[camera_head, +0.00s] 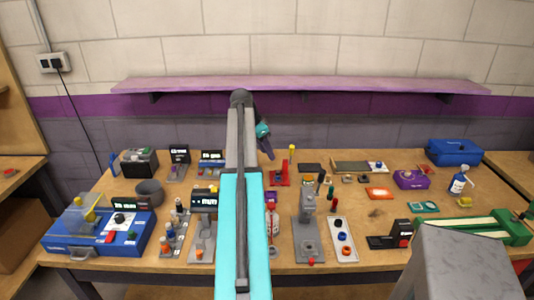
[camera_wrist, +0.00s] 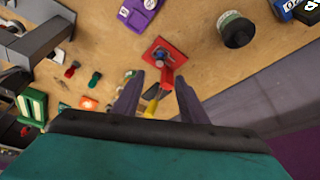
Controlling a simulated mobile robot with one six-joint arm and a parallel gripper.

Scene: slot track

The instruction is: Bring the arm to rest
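My arm (camera_head: 243,190) reaches forward from the bottom middle of the head view, over the workbench. My gripper (camera_head: 269,155) hangs at its far end, above the back part of the bench. In the wrist view my gripper (camera_wrist: 159,78) shows two dark purplish fingers spread apart, with nothing held between them. A red stand (camera_wrist: 165,57) with a yellow-tipped post (camera_wrist: 152,105) shows below and between the fingers. The gap in height between gripper and stand is hard to tell.
The workbench (camera_head: 130,262) is crowded with small fixtures. A purple shelf (camera_head: 340,86) runs along the wall behind the gripper. The red stand (camera_head: 279,178) and its yellow-topped post (camera_head: 291,156) stand just right of the gripper. A blue box (camera_head: 454,152) sits at the back right.

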